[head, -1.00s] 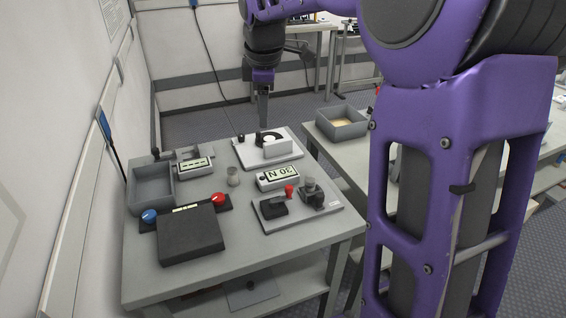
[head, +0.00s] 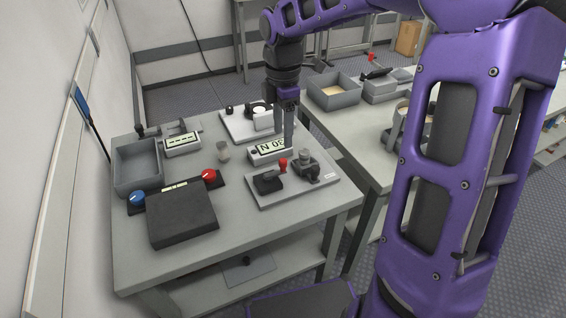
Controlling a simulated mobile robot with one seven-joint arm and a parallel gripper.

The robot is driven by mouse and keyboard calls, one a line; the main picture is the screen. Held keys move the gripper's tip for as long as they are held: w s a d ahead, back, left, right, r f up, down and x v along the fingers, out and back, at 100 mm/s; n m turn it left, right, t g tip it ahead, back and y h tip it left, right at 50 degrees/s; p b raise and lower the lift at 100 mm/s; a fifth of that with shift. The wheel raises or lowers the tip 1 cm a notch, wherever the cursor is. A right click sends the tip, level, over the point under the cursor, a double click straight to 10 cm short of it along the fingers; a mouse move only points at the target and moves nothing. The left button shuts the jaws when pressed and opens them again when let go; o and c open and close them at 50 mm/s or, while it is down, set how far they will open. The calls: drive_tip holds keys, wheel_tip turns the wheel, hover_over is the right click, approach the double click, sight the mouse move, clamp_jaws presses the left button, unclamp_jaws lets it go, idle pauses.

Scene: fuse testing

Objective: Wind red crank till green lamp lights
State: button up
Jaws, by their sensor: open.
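A small red handle (head: 283,165) stands on a grey plate (head: 262,199) at the right of the near table, between a black block (head: 268,183) and a dark grey clamp-like device (head: 306,166). It may be the red crank; I cannot tell for sure. I see no lit green lamp. My gripper (head: 289,143) is open and empty, pointing down above the back right of this table.
A black box (head: 182,215) with a blue knob (head: 137,198) and a red knob (head: 209,175) stands front left. A grey bin (head: 139,165), a dashed display (head: 182,144) and a white plate (head: 234,124) lie behind. A second table (head: 335,121) on the right holds another grey bin (head: 333,90).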

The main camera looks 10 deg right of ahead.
sight(283, 160)
wheel_tip(283, 160, down, 10)
drive_tip(key=shift+r+b, duration=0.15)
drive_tip(key=shift+b, duration=0.75)
drive_tip(key=shift+c, duration=0.3)
clamp_jaws()
